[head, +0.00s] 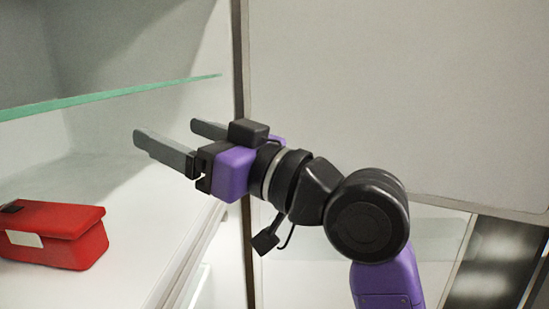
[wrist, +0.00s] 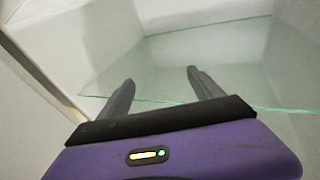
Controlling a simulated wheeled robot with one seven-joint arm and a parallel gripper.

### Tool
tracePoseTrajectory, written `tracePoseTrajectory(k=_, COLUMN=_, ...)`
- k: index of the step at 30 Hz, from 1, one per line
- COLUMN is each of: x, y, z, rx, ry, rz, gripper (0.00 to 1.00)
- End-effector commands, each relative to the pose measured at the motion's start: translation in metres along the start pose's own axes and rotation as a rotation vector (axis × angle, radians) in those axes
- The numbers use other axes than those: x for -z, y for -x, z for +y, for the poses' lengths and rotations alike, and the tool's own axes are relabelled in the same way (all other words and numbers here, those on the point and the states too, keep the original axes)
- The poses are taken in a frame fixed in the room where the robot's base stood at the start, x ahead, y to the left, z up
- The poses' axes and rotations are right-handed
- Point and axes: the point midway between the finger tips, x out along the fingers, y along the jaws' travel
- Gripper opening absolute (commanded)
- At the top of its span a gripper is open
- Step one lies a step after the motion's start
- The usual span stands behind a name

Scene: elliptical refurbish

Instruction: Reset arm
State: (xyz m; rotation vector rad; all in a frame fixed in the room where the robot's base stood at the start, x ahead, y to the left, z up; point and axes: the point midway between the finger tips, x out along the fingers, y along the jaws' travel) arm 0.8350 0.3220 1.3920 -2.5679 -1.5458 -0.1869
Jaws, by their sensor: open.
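My gripper (head: 165,140) is in the middle left of the head view, with its two grey fingers apart and nothing between them. It points left, in front of the open white cabinet and close to the edge of the glass shelf (head: 110,95). In the wrist view my gripper (wrist: 158,85) also shows spread and empty fingers. The glass shelf (wrist: 200,60) lies beyond the fingertips there. I cannot tell the exact gap between fingers and glass.
A red box (head: 55,235) with a white label sits on the white cabinet floor (head: 130,225) at the lower left, below the glass shelf. A large pale panel (head: 400,90) stands behind my arm on the right. The cabinet floor right of the box is clear.

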Motion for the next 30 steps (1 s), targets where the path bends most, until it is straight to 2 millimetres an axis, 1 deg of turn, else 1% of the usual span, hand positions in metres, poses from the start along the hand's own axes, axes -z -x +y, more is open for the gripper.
tracePoseTrajectory(k=1, x=-0.009, y=0.009, z=0.011, rx=-0.046, ry=-0.024, rz=0.038, gripper=0.75)
tracePoseTrajectory(k=3, x=-0.020, y=0.023, z=0.028, rx=-0.116, ry=-0.048, rz=0.095, gripper=0.75)
tracePoseTrajectory(k=5, x=-0.032, y=0.038, z=0.041, rx=-0.179, ry=-0.066, rz=0.139, gripper=0.75)
tracePoseTrajectory(k=7, x=-0.047, y=0.058, z=0.055, rx=-0.254, ry=-0.081, rz=0.187, gripper=0.75)
tracePoseTrajectory(k=11, x=-0.077, y=0.098, z=0.074, rx=-0.386, ry=-0.099, rz=0.253, gripper=0.75)
tracePoseTrajectory(k=12, x=-0.087, y=0.112, z=0.078, rx=-0.426, ry=-0.101, rz=0.268, gripper=0.75)
tracePoseTrajectory(k=14, x=-0.103, y=0.132, z=0.083, rx=-0.483, ry=-0.102, rz=0.286, gripper=0.75)
tracePoseTrajectory(k=15, x=-0.112, y=0.146, z=0.085, rx=-0.521, ry=-0.100, rz=0.296, gripper=0.75)
tracePoseTrajectory(k=20, x=-0.152, y=0.203, z=0.084, rx=-0.662, ry=-0.084, rz=0.314, gripper=0.75)
tracePoseTrajectory(k=21, x=-0.162, y=0.217, z=0.082, rx=-0.695, ry=-0.076, rz=0.313, gripper=0.75)
tracePoseTrajectory(k=23, x=-0.175, y=0.238, z=0.077, rx=-0.741, ry=-0.065, rz=0.310, gripper=0.75)
tracePoseTrajectory(k=24, x=-0.184, y=0.252, z=0.073, rx=-0.771, ry=-0.056, rz=0.305, gripper=0.75)
tracePoseTrajectory(k=26, x=-0.196, y=0.273, z=0.066, rx=-0.814, ry=-0.041, rz=0.294, gripper=0.75)
tracePoseTrajectory(k=30, x=-0.223, y=0.318, z=0.045, rx=-0.900, ry=-0.003, rz=0.254, gripper=0.75)
